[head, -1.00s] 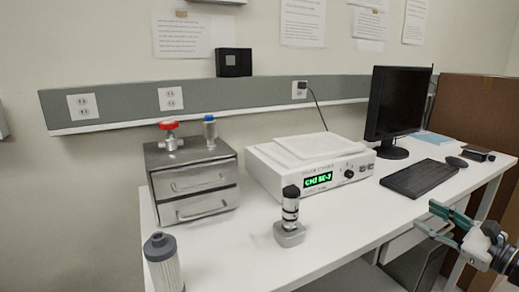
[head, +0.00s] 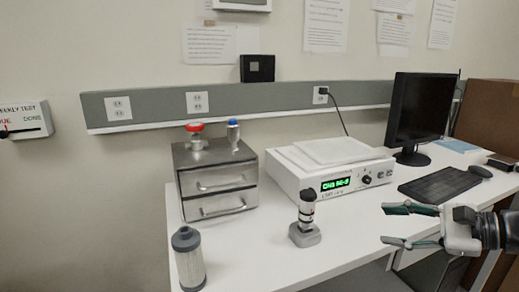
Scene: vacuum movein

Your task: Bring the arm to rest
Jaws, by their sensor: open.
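My gripper (head: 392,225) is at the right of the head view, in front of the keyboard and near the table's front edge. Its two fingers point left and are spread apart, with nothing between them. My arm comes in from the right edge of the view. The gripper is apart from the gauge on its grey stand (head: 305,222), which stands upright on the white table (head: 350,238) to its left.
A steel drawer box (head: 216,182) with a red-knobbed valve (head: 195,134) and a blue-capped part (head: 233,133) on top stands left. A filter cylinder (head: 188,260) is at the front left. A white controller (head: 330,168), monitor (head: 420,112) and keyboard (head: 440,186) stand behind my gripper.

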